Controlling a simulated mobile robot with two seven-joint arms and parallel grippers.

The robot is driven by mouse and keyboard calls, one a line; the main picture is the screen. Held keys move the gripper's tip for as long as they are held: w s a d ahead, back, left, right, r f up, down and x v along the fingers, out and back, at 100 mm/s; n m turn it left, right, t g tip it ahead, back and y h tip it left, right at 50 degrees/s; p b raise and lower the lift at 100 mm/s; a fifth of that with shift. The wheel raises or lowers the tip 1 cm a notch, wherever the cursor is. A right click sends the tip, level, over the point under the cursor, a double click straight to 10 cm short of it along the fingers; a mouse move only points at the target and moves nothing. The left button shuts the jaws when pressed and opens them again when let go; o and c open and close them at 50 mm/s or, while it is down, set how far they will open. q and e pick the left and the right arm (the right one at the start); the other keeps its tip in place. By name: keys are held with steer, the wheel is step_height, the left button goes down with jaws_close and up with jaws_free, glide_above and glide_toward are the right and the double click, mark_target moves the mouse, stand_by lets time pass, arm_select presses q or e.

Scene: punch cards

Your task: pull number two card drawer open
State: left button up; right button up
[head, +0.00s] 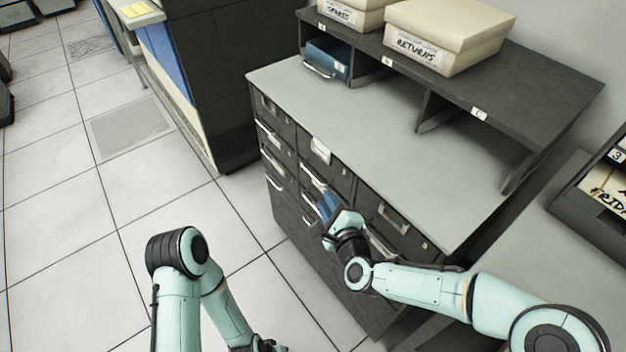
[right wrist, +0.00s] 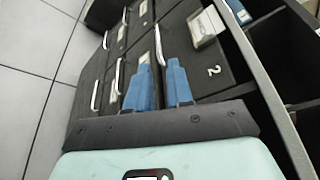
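The card drawer marked 2 (right wrist: 215,71) is the top middle drawer of a dark cabinet and looks shut. In the head view its pale label (head: 320,149) shows above its handle (head: 311,176). My right gripper (head: 327,203) is in front of the cabinet, just below that handle in the picture. In the right wrist view its two blue fingers (right wrist: 160,70) are apart, with the metal handle (right wrist: 157,43) lined up between them, towards the tips. I cannot tell whether they touch it. My left arm hangs at the lower left, its gripper out of frame.
Other drawers (head: 276,161) with metal handles surround it. The grey cabinet top (head: 370,130) is clear. A shelf unit behind holds a blue drawer (head: 328,57) and a RETURNS box (head: 443,38). Tiled floor (head: 75,210) is free to the left.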

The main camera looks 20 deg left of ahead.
mark_target(313, 178)
steer(key=x, duration=1.2)
steer(key=shift+w+a+f, duration=0.1)
steer(key=shift+w+a, duration=0.05)
steer(key=shift+w, duration=0.05)
jaws_close()
